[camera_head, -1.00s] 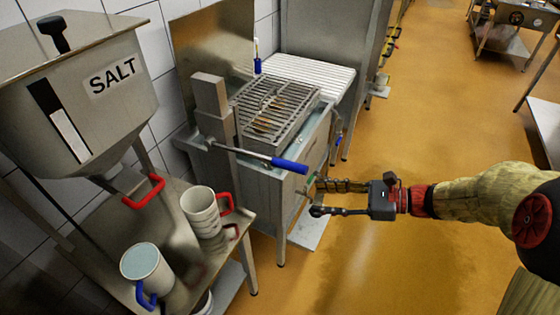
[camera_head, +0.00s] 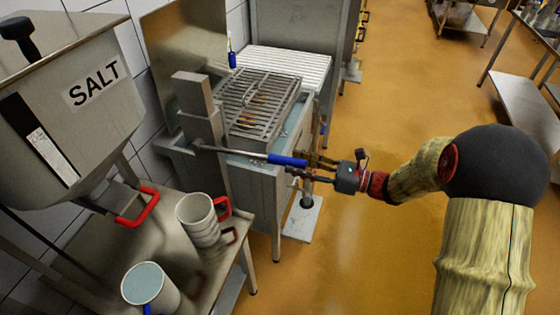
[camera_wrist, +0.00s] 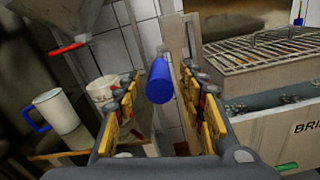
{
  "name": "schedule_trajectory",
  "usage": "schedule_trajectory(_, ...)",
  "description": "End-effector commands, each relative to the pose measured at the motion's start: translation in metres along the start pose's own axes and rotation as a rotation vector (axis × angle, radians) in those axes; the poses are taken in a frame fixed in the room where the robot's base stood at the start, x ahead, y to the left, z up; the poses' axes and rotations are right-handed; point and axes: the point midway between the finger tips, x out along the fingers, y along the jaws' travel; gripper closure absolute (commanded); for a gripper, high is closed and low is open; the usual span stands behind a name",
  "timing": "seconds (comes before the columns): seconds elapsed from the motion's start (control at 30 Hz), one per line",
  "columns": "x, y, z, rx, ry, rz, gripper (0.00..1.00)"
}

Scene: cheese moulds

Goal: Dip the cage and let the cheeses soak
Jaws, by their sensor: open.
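The cage (camera_head: 258,98) is a metal grid box at the top of the steel brine tank (camera_head: 248,178). Orange-brown pieces show between its bars. A lever with a blue handle (camera_head: 287,160) runs from the post beside the tank out toward my gripper (camera_head: 302,167). In the wrist view the blue handle's end (camera_wrist: 160,82) lies between the two spread fingers of my gripper (camera_wrist: 160,108). The gripper is open around the handle end. I cannot tell whether a finger touches it. The cage also shows in the wrist view (camera_wrist: 262,52).
The salt hopper (camera_head: 75,110) with a red handle stands at the left. Below it, a steel table (camera_head: 110,250) bears a stack of white red-handled cups (camera_head: 198,218) and a blue-handled jug (camera_head: 143,285). A ribbed white drain surface (camera_head: 288,65) lies behind the cage. The orange floor at right is open.

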Motion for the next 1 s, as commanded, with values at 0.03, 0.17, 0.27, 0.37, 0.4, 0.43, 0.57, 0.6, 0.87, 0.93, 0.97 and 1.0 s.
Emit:
schedule_trajectory(0.03,0.01,0.001,-0.002,-0.002,0.0,0.004,0.6)
schedule_trajectory(0.17,0.029,0.0,-0.002,-0.001,0.001,0.003,0.6)
schedule_trajectory(0.27,0.04,0.0,-0.002,-0.001,0.0,0.003,0.6)
schedule_trajectory(0.37,0.046,0.0,-0.001,-0.001,0.0,0.001,0.6)
schedule_trajectory(0.4,0.047,0.0,-0.001,-0.001,0.001,0.001,0.6)
schedule_trajectory(0.43,0.048,0.0,-0.001,0.0,0.001,0.001,0.6)
schedule_trajectory(0.57,0.049,0.0,0.0,0.0,0.0,0.0,0.6)
schedule_trajectory(0.6,0.049,0.0,0.0,0.0,0.0,0.0,0.6)
schedule_trajectory(0.87,0.049,0.0,0.0,0.0,0.0,0.0,0.7)
schedule_trajectory(0.93,0.049,0.0,0.0,0.0,0.0,0.0,0.74)
schedule_trajectory(0.97,0.049,0.0,0.0,0.0,0.0,0.0,0.75)
schedule_trajectory(1.0,0.049,0.0,0.0,0.0,0.0,0.0,0.78)
